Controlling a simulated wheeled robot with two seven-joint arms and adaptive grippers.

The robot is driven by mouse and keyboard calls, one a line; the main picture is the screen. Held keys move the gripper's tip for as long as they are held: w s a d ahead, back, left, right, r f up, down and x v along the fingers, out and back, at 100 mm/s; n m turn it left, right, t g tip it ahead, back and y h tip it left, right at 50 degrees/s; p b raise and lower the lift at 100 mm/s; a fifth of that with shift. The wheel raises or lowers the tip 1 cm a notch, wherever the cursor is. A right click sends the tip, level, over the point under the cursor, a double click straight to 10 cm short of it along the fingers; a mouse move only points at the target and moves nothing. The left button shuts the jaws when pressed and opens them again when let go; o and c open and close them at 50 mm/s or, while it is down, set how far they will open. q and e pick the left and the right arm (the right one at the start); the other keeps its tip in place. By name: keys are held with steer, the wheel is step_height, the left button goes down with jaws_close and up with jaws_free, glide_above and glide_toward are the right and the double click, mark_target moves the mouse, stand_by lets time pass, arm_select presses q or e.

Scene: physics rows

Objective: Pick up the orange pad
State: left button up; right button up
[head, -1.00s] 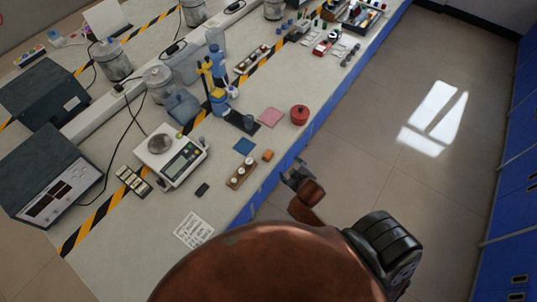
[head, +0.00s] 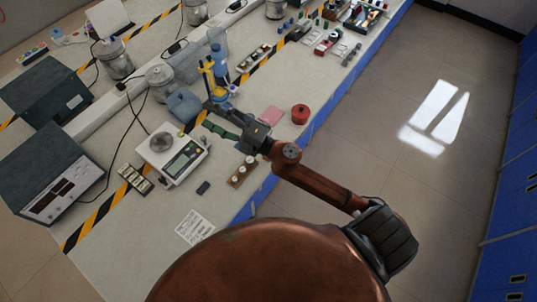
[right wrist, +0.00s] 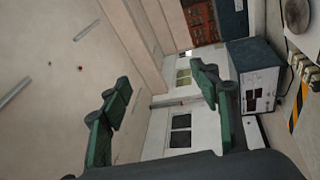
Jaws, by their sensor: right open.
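The orange pad is not visible now; a small orange piece showed earlier by the table's front edge, where my right arm now covers the view. My right gripper (head: 214,118) is over the table, pointing left toward the blue-and-yellow stand, with nothing between its fingers. A flat pink pad (head: 271,115) lies just beyond the gripper. The blue pad seen earlier is hidden behind the gripper. My left gripper is not in view.
A red round pot (head: 300,114) stands right of the pink pad. A wooden block with white knobs (head: 242,172) lies nearer, and a scale (head: 174,160) stands left. The blue-and-yellow stand (head: 217,85) rises close to the fingers. The floor at right is clear.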

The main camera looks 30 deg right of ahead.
steer(key=s+a+f+n+g+y, duration=0.2)
steer(key=a+n+g+y, duration=0.15)
steer(key=a+n, duration=0.25)
steer(key=s+a+f+n+g+h, duration=0.2)
steer(key=s+f+n+g+h, duration=0.15)
steer(key=f+n+g, duration=0.8)
steer(key=d+f+h, duration=0.3)
steer(key=d, duration=0.5)
steer(key=w+d+f+g+h, duration=0.1)
steer(key=d+f+h, duration=0.2)
steer(key=d, duration=0.6)
steer(key=d+f+g+h, duration=0.1)
steer(key=d+f+h, duration=0.3)
steer(key=d, duration=0.5)
steer(key=shift+w+f+h, duration=0.1)
steer(key=shift+w+h, duration=0.15)
steer(key=shift+h, duration=0.45)
steer(key=shift+d+f, duration=0.25)
steer(key=shift+d, duration=0.05)
steer(key=shift+s+f, duration=0.1)
steer(key=shift+f, duration=0.85)
steer(key=f, duration=0.4)
steer(key=shift+w+a+f, duration=0.15)
steer(key=shift+w+a, duration=0.05)
steer(key=shift+a, duration=0.15)
steer(key=shift+d+f, duration=0.1)
steer(key=shift+f, duration=0.35)
